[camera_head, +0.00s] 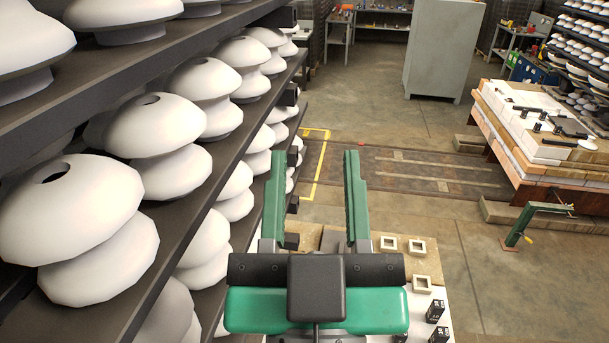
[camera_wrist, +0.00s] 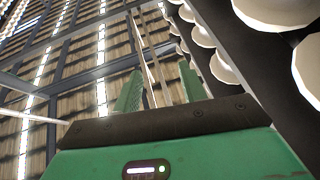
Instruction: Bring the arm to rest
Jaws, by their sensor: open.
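My gripper (camera_head: 314,198) is in the lower middle of the head view, with two green fingers held wide apart and nothing between them. The fingers point away from the camera, beside the shelf of white insulators on the left. The wrist view also shows my gripper (camera_wrist: 161,92), its fingers spread against the roof and light strips, with shelf edge and white insulators at the right. The wrist view is tilted up.
A rack (camera_head: 200,165) of white insulators (camera_head: 80,210) runs close along my left. A grey cabinet (camera_head: 443,50) stands at the back. The middle floor is open.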

